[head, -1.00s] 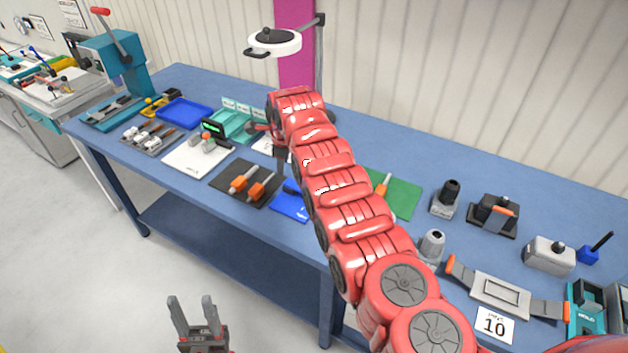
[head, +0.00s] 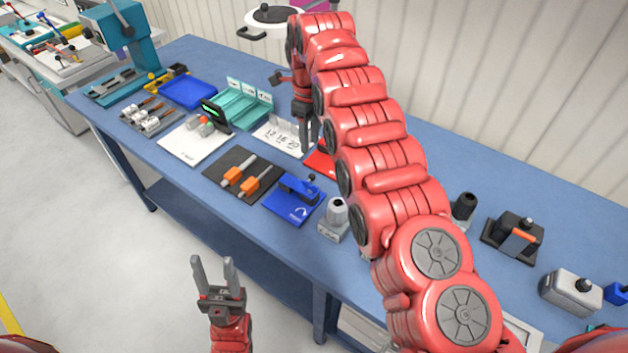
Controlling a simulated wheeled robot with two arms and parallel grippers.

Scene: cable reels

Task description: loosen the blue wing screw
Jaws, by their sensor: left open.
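A blue fixture (head: 289,207) with a curved white arrow on its plate lies near the table's front edge, in the middle of the head view. A small blue raised part (head: 311,179), which looks like the wing screw, stands on it; its exact shape is too small to tell. My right gripper (head: 305,148) hangs fingers down above the table behind the fixture, apart from it; whether its jaws are open is unclear. My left gripper (head: 214,268) is open and empty, fingers up, in front of the table and well short of the fixture.
A black mat with orange-handled tools (head: 222,188) lies left of the fixture. A grey bottle-like part (head: 337,212) stands close on its right. A white numbered card (head: 270,134) and a red piece (head: 321,160) lie behind. My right arm hides much of the table's middle.

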